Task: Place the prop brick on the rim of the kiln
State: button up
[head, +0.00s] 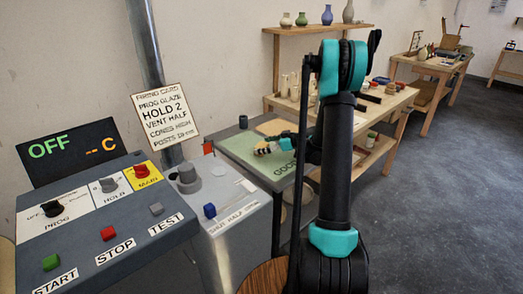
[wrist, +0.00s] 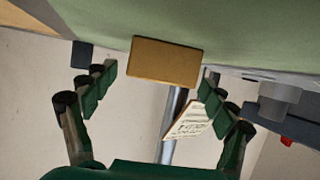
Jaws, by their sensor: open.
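The prop brick appears to be the tan rectangular block (wrist: 165,62) in the wrist view. It lies against the green surface (wrist: 230,45), between and beyond my fingertips. My gripper (wrist: 157,78) is open, with a finger on each side of the brick's line and clear gaps to it. In the head view my gripper (head: 264,149) is low over the green-topped table (head: 236,150), and the brick is hard to make out there.
The control panel (head: 113,225) stands at the front left, with a display (head: 68,152) behind it. A firing card (head: 166,112) hangs on the grey pipe (head: 147,45). A dark cup (head: 243,121) stands on the table's far edge. Workbenches (head: 385,103) stand behind; floor at right is clear.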

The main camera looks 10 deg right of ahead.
jog(key=shift+w+a+f, duration=0.25)
jog(key=shift+w+a, duration=0.05)
jog(key=shift+a, duration=0.15)
jog(key=shift+c, duration=0.2)
jog(key=c, duration=1.3)
jog(key=shift+r, duration=0.15)
